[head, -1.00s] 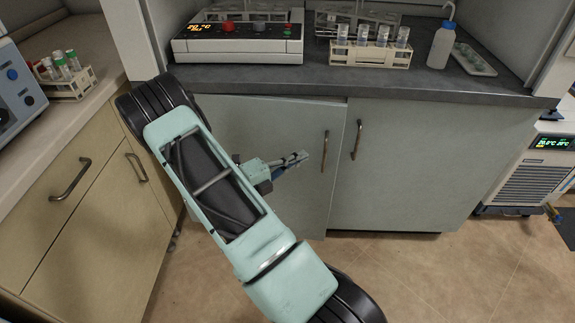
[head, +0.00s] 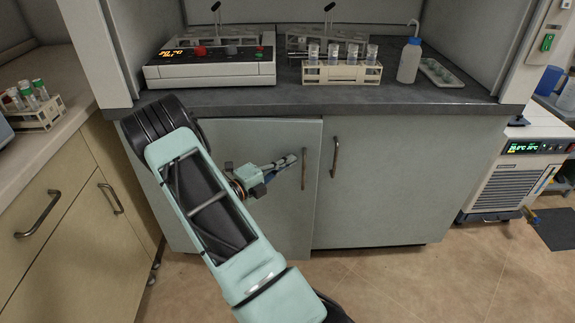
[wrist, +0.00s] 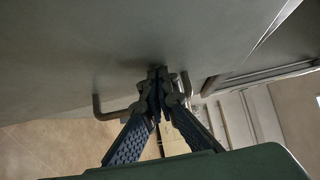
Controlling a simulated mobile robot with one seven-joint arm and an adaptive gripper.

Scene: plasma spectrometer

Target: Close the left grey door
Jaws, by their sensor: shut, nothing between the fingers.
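The left grey door (head: 288,215) is the left panel of the cabinet under the dark counter. It stands slightly ajar, its free edge proud of the right grey door (head: 420,180). Its upright bar handle (head: 304,170) is near that free edge. My gripper (head: 292,159) is shut and empty, just left of the handle in the head view. In the wrist view the closed fingertips (wrist: 157,75) are at or very near the door's grey face (wrist: 110,45), with a handle (wrist: 98,106) partly hidden behind the fingers. I cannot tell whether they touch. My arm hides the door's left part.
The counter (head: 330,97) above holds a white heater unit (head: 210,72), a rack of vials (head: 340,72) and a wash bottle (head: 409,62). Beige drawers (head: 60,220) stand close on the left. A chiller (head: 510,175) stands at the right. The floor before the right door is clear.

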